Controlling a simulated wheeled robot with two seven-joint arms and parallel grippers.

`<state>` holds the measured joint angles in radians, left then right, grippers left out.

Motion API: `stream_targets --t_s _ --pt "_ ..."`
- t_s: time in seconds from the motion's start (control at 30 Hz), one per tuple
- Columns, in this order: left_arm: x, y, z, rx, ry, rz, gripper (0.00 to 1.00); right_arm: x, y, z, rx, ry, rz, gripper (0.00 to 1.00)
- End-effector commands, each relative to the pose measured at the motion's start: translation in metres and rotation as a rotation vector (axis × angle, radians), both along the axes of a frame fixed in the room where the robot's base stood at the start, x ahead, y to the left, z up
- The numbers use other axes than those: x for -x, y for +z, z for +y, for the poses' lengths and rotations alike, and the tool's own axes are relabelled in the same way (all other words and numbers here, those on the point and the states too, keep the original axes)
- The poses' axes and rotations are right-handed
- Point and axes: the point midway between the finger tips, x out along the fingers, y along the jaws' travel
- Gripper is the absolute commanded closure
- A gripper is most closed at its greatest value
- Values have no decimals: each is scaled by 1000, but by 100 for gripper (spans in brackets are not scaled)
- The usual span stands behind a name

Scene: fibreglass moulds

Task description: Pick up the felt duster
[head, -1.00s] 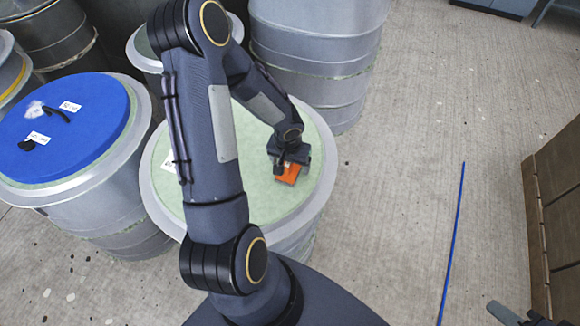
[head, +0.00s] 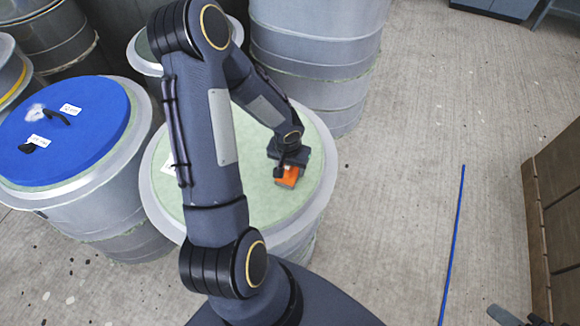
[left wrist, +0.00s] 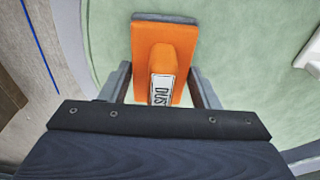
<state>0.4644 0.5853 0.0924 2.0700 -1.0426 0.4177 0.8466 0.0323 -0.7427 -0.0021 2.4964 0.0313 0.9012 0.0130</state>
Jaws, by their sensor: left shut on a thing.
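The felt duster (head: 288,177) has an orange body with a grey felt layer and a white label reading "DUS…". It is at the right part of the pale green top of the round mould (head: 255,205). My left gripper (head: 284,168) is shut on the duster. In the left wrist view, the duster (left wrist: 165,42) sits between the two fingers of the gripper (left wrist: 163,88), which flank its sides. I cannot tell whether its felt touches the green top. Part of my right gripper (head: 513,316) shows at the bottom right edge; its fingers are not clear.
A blue-topped mould (head: 65,130) with a black handle and labels stands to the left. Tall grey drums (head: 315,55) stand behind. A white object (left wrist: 309,55) lies on the green top. A blue strip (head: 453,240) crosses open floor; a brown crate (head: 555,220) is at right.

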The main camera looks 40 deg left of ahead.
Motion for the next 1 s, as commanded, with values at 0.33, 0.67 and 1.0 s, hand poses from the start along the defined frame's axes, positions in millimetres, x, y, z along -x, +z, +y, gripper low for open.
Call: stream_targets --t_s 0.33,0.67,1.0 --pt "17 53 12 -2 8 -4 69 0 10 0 0 0 0 64" --pt "73 104 46 -2 10 -1 69 0 20 0 0 0 0 64" --pt "113 124 70 0 4 0 69 0 26 0 0 0 0 64"
